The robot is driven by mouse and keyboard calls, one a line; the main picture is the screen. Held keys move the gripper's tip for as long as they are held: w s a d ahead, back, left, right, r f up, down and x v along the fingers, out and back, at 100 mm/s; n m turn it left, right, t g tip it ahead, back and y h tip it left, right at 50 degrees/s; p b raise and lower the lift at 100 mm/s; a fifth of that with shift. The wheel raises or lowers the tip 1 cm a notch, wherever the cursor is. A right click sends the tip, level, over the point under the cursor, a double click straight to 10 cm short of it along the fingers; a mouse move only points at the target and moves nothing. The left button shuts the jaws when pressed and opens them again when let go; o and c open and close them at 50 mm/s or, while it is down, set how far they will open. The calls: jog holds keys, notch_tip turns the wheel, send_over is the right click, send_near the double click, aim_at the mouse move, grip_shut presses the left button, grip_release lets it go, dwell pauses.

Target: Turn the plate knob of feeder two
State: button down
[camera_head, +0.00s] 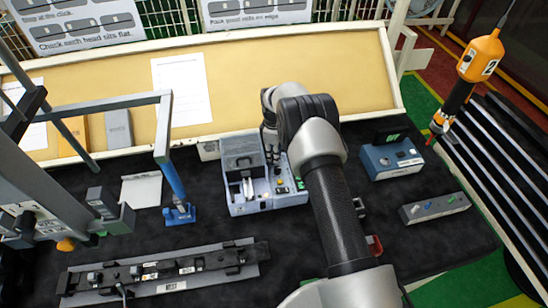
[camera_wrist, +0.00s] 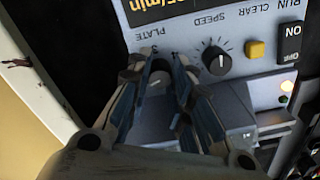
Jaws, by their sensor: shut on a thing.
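The plate knob (camera_wrist: 157,80) is a small dark round knob below the upside-down PLATE label on a grey-blue feeder panel (camera_wrist: 190,20). My gripper (camera_wrist: 160,62) is shut on this knob, with one blue-grey finger on each side; the fingers hide part of it. In the head view the feeder (camera_head: 291,188) is beside my arm, and my gripper there is mostly hidden behind my arm. No feeder number is legible in either view.
On the panel, right of the plate knob, are a black SPEED knob (camera_wrist: 216,58), a yellow CLEAR button (camera_wrist: 256,50) and an ON/OFF switch (camera_wrist: 291,42). In the head view, an open grey-blue unit (camera_head: 232,205) adjoins the feeder and a blue box (camera_head: 391,158) stands to the right.

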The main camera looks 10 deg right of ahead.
dwell(0.3)
jog(key=c, duration=1.4)
grip_release()
jog(key=shift+p, duration=0.3)
